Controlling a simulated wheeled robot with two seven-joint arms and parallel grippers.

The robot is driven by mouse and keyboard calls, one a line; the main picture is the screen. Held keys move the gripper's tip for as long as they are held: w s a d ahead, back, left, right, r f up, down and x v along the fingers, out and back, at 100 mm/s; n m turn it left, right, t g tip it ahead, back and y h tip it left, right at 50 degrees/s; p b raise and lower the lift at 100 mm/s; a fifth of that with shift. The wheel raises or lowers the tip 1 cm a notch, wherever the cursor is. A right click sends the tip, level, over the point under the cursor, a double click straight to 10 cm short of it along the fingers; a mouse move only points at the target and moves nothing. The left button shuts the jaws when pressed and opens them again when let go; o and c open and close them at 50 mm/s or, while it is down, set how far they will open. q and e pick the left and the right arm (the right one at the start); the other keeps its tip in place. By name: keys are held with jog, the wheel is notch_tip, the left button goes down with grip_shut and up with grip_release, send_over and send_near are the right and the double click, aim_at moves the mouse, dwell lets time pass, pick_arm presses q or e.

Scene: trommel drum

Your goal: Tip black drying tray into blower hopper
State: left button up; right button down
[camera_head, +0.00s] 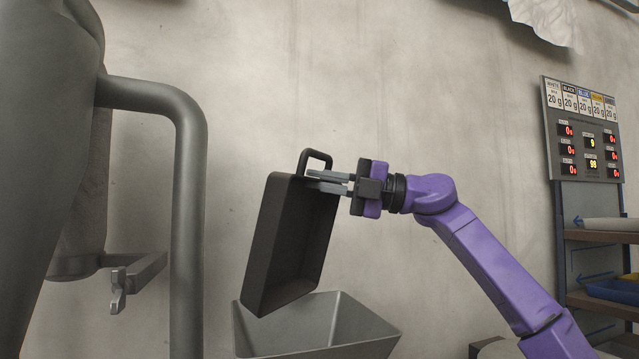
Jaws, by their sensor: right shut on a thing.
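The black drying tray (292,240) hangs steeply tilted in the middle of the camera_head view, its open side facing right and toward me. Its looped handle (316,158) is at the top. My right gripper (318,181) is shut on the tray near the base of the handle. The tray's lower corner is above the blower hopper (362,325), a grey flared metal funnel at the bottom centre. No contents show in the tray from here. The inside bottom of the hopper is hidden. My left gripper is not in view.
A large grey metal vessel (50,130) and a thick bent pipe (188,220) stand on the left. A display board (583,130) hangs at the right above shelves (600,237) with a blue bin (612,291). Bare wall lies behind the tray.

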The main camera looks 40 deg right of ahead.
jog(key=s+b, duration=0.1)
jog(key=b, duration=0.1)
jog(key=s+d+f+y+b, duration=0.1)
jog(key=b, duration=0.2)
jog(key=shift+s+d+n+t+y, duration=0.15)
jog(key=shift+s+n+t+y, duration=0.15)
jog(key=shift+s+n+t, duration=0.1)
dwell(0.9)
